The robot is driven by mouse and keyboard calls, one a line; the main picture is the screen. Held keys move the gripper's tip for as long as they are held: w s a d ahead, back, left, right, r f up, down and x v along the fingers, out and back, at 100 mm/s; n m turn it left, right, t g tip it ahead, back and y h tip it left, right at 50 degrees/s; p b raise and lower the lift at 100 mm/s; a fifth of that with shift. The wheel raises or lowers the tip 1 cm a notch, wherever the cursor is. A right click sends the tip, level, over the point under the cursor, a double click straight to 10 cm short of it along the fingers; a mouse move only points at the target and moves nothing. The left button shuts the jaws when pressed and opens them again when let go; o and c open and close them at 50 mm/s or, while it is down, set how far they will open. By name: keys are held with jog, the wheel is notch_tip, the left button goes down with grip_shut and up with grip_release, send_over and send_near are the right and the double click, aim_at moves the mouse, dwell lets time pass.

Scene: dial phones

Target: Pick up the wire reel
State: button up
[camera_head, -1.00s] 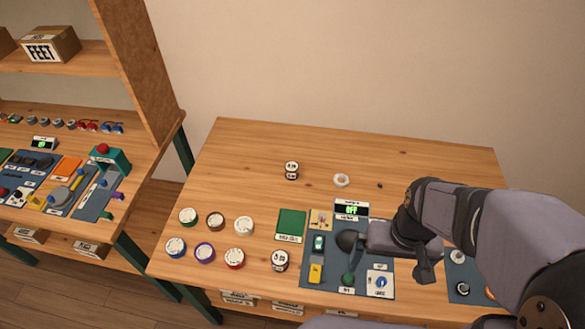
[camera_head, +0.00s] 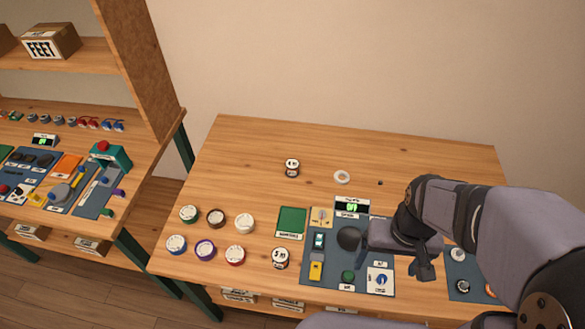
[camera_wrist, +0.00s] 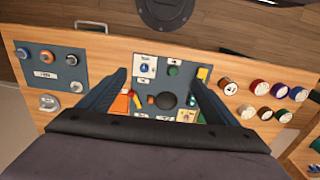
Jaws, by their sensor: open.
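Several short, round reel-like drums with pale tops and coloured sides stand at the front left of the table, among them a red one (camera_head: 235,255), a purple one (camera_head: 205,250) and a green one (camera_head: 188,214). I cannot tell which is the wire reel. My gripper (camera_wrist: 160,78) is open and empty, its two fingers spread above the panel. In the wrist view, the drums, such as the red one (camera_wrist: 260,87), lie right of the fingers.
A dark panel (camera_head: 334,274) with switches, a black knob (camera_head: 349,238) and a display (camera_head: 352,206) lies below my gripper. A green pad (camera_head: 291,222) is left of it. The back left of the table is clear.

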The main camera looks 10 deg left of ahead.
jog(key=c, duration=0.4)
